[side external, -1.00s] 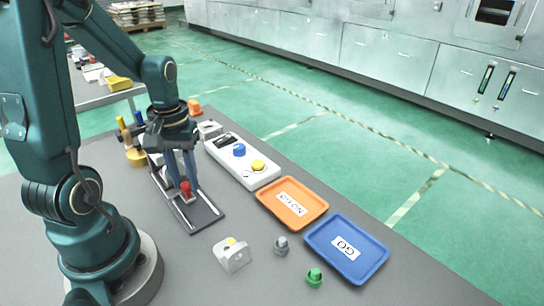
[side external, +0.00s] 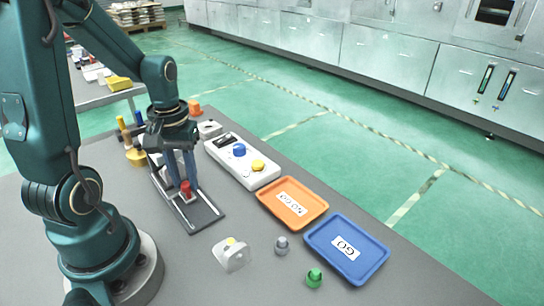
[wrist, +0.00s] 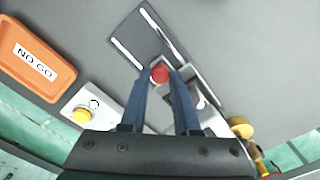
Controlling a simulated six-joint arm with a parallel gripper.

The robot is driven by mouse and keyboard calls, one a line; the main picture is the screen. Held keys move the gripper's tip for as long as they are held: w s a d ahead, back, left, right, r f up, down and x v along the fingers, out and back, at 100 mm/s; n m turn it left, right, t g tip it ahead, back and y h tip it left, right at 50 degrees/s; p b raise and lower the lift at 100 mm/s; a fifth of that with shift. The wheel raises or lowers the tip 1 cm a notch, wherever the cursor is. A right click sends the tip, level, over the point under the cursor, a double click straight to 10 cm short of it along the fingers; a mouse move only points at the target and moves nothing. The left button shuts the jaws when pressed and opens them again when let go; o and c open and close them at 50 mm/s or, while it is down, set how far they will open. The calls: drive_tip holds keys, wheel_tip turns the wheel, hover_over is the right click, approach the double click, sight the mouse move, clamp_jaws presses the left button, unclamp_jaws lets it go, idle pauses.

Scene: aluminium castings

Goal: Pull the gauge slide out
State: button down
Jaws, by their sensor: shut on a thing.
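The gauge slide is a dark flat fixture (side external: 205,214) with two light rails, lying on the grey table in front of my arm. Its red knob (side external: 185,189) stands between the rails. My gripper (side external: 183,188) is shut on the red knob, with its blue fingers pointing down on either side. In the wrist view the red knob (wrist: 159,73) shows between the fingertips, and the dark plate with its light rails (wrist: 150,40) stretches beyond it. The far end of the fixture is partly hidden by my gripper.
A white box with blue and yellow buttons (side external: 226,152) stands right of the fixture. The orange NO GO tray (side external: 312,206) and blue GO tray (side external: 374,262) lie further right. A pale casting (side external: 230,260), a grey piece (side external: 281,246) and a green piece (side external: 314,278) stand in front. Yellow and blue-handled tools (side external: 125,135) stand behind.

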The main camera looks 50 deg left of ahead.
drive_tip(key=d, duration=1)
drive_tip(key=shift+d, duration=0.25)
drive_tip(key=c, duration=0.6)
unclamp_jaws()
drive_tip(key=shift+c, duration=0.2)
drive_tip(key=shift+r, duration=2.55)
